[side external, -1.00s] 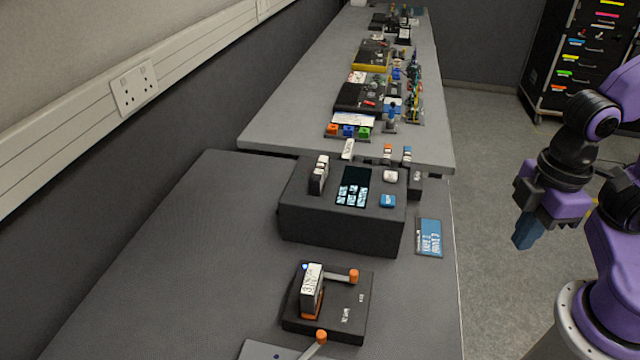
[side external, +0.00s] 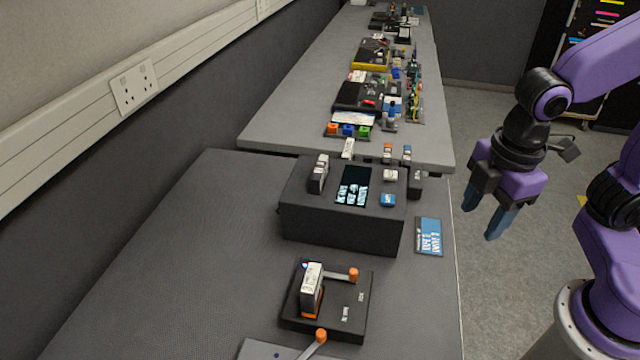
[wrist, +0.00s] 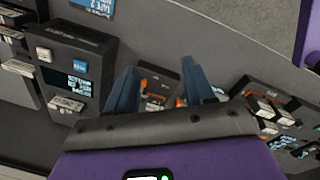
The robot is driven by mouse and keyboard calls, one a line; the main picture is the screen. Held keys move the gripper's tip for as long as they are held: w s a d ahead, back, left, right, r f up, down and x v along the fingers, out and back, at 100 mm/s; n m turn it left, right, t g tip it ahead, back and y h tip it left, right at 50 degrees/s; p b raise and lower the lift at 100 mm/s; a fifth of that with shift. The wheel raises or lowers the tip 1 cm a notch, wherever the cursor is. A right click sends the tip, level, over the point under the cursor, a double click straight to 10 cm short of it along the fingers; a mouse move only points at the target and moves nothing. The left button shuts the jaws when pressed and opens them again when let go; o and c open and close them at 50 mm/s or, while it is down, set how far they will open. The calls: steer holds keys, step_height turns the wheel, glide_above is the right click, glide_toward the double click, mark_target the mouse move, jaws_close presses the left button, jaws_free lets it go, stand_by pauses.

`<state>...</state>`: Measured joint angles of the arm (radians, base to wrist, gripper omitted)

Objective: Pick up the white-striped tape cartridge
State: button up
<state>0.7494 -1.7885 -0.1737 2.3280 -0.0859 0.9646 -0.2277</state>
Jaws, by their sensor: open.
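My gripper (side external: 484,214) is open and empty, with blue fingers pointing down. It hangs in the air off the right edge of the near bench. Its fingers also show in the wrist view (wrist: 160,74). Several small cartridges are in view. One with a white labelled top (side external: 311,278) stands upright in a black dock (side external: 352,312) with orange-tipped levers. Another pale-topped cartridge (side external: 319,174) stands on the black console (side external: 340,233). I cannot tell which cartridge is the white-striped one.
The console carries a screen (side external: 352,187), a white button (side external: 390,175) and a blue button (side external: 388,200). A blue card (side external: 429,237) lies near the bench's right edge. The far bench (side external: 290,105) holds many devices. The near bench's left side (side external: 180,270) is clear.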

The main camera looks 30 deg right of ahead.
steer(key=w+a+r+n+t+h, duration=0.1)
steer(key=w+a+n, duration=0.25)
steer(key=w, duration=0.45)
steer(key=w+a+r+n+t+h, duration=0.1)
steer(key=w+a+r+n, duration=0.15)
steer(key=w+a, duration=0.4)
steer(key=n+t+h, duration=0.1)
steer(key=n+h, duration=0.1)
steer(key=n, duration=0.4)
glide_toward(320, 165)
steer(key=x, duration=1)
steer(key=shift+f, duration=0.1)
jaws_close()
